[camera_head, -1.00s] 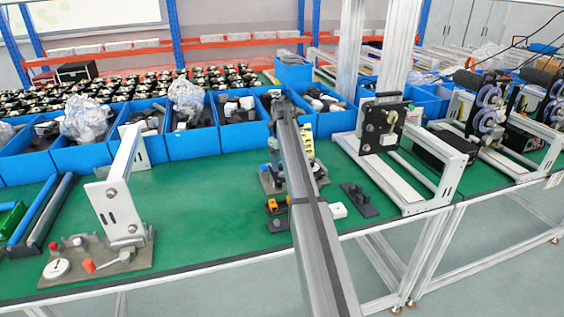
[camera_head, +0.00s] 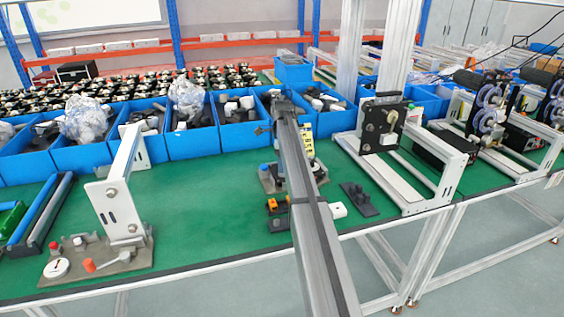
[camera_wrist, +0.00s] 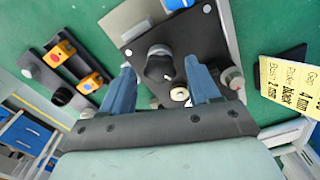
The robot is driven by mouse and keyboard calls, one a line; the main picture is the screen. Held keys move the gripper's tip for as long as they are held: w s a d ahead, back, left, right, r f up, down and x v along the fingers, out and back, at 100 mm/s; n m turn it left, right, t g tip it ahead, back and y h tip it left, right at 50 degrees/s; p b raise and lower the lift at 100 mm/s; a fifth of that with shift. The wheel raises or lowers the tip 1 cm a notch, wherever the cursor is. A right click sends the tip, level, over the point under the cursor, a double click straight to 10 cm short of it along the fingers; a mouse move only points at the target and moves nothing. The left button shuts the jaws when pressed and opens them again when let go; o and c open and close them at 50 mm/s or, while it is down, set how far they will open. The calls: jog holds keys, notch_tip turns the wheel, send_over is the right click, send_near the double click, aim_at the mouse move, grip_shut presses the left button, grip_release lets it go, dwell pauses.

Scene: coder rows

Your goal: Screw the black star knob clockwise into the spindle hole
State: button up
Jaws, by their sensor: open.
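The black star knob (camera_wrist: 159,66) shows in the wrist view on a dark plate of the fixture (camera_wrist: 205,45). It lies between the two blue fingers of my gripper (camera_wrist: 159,70), with a gap on each side. The fingers are open and hold nothing. A light round cap lies on the knob's upper edge. The spindle hole cannot be made out; the knob may cover it. In the head view the fixture (camera_head: 268,182) is partly behind my arm, and the knob cannot be made out there.
A yellow label card (camera_wrist: 292,88) stands right of the fixture. A block with orange and yellow parts (camera_wrist: 65,62) lies to the left. A dark bracket (camera_head: 359,199) lies right of my arm. Blue bins (camera_head: 193,137) line the back. Green mat (camera_head: 205,205) is clear left of the fixture.

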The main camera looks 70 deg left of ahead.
jog(key=n, duration=0.4)
jog(key=shift+n, duration=0.3)
jog(key=n, duration=0.3)
jog(key=shift+n, duration=0.4)
jog(key=n, duration=0.3)
jog(key=shift+n, duration=0.4)
jog(key=n, duration=0.3)
jog(key=shift+n, duration=0.3)
grip_shut()
jog(key=m, duration=0.8)
jog(key=shift+m, duration=0.4)
jog(key=m, duration=0.3)
jog(key=shift+m, duration=0.4)
